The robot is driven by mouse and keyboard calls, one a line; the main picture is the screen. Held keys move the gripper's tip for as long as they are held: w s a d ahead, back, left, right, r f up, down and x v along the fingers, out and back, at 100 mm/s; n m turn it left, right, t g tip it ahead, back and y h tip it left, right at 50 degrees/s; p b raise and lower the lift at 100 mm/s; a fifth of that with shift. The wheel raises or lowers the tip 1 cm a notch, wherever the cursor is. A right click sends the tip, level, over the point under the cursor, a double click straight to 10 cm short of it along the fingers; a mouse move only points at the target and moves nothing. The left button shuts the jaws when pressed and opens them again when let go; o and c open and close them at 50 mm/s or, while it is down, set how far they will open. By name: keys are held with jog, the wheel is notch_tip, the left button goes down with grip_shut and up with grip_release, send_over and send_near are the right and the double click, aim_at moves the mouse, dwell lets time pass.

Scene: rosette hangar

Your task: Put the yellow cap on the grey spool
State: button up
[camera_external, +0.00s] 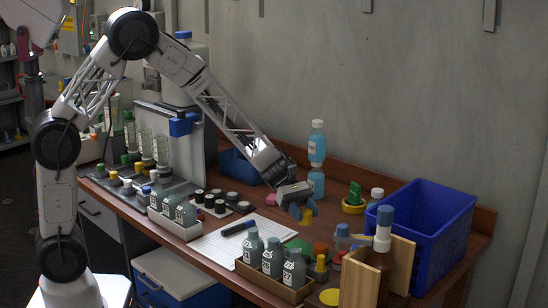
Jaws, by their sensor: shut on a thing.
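My gripper (301,214) is low over the middle of the wooden bench, to the right of the white sheet. It is shut on a small yellow thing (307,217), which looks like the yellow cap and shows between and just below the fingers. The fingers hide part of it. I cannot tell whether the cap touches anything below it. I cannot make out the grey spool for certain; it may be hidden behind or under my gripper.
A blue bin (432,225) stands at the right. Two blue bottles are stacked, the upper one (317,143) behind my gripper.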

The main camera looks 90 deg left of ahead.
aim_at(309, 214)
jog(key=shift+w+d+f+m+g+h, duration=0.1)
jog(key=shift+w+d+m+g+h, duration=0.1)
jog(key=shift+d+m+g, duration=0.3)
jog(key=shift+w+d+f+m+g+h, duration=0.15)
jog(key=shift+d+m+g, duration=0.2)
jog(key=shift+d+g, duration=0.2)
jog(key=shift+w+d+f+m+g+h, duration=0.1)
jog(key=shift+w+d+m+g+h, duration=0.1)
jog(key=shift+d+m+g, duration=0.3)
jog(key=shift+w, duration=0.15)
jog(key=w, duration=0.5)
jog(key=w+a+f, duration=0.1)
jog(key=w, duration=0.4)
jog(key=w+a, duration=0.1)
jog(key=w, duration=0.4)
jog(key=shift+w+a+f, duration=0.15)
jog(key=shift+w, duration=0.15)
jog(key=shift+f, duration=0.15)
jog(key=shift+f, duration=1.65)
jog(key=shift+f, duration=0.15)
jog(key=o, duration=0.9)
